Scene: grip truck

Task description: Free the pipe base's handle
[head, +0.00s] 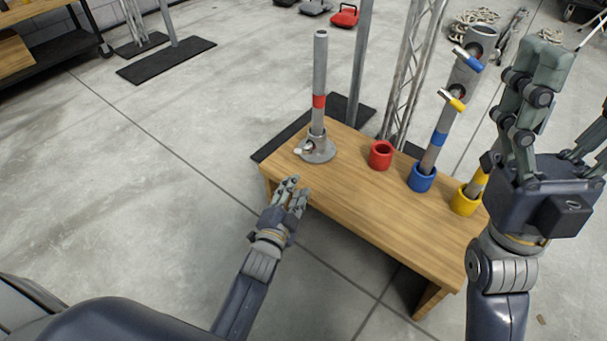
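The grey pipe base (318,149) stands on the wooden table's far left part. Its small pale handle (303,151) sticks out on the left side. A grey pipe with a red band (319,101) stands upright in the base. My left gripper (292,182) is at the table's near left edge, below and in front of the base, apart from the handle. Its fingers point towards the base, look spread and hold nothing visible. My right gripper (566,95) is raised at the right, open and empty, covering part of the view there.
On the wooden table (375,215) stand a red cup (381,156), a blue cup (422,178) with a pipe in it, and a yellow cup (465,200) with a pipe partly hidden by my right gripper. Blue and yellow handles (467,58) show above. The table's front left is bare.

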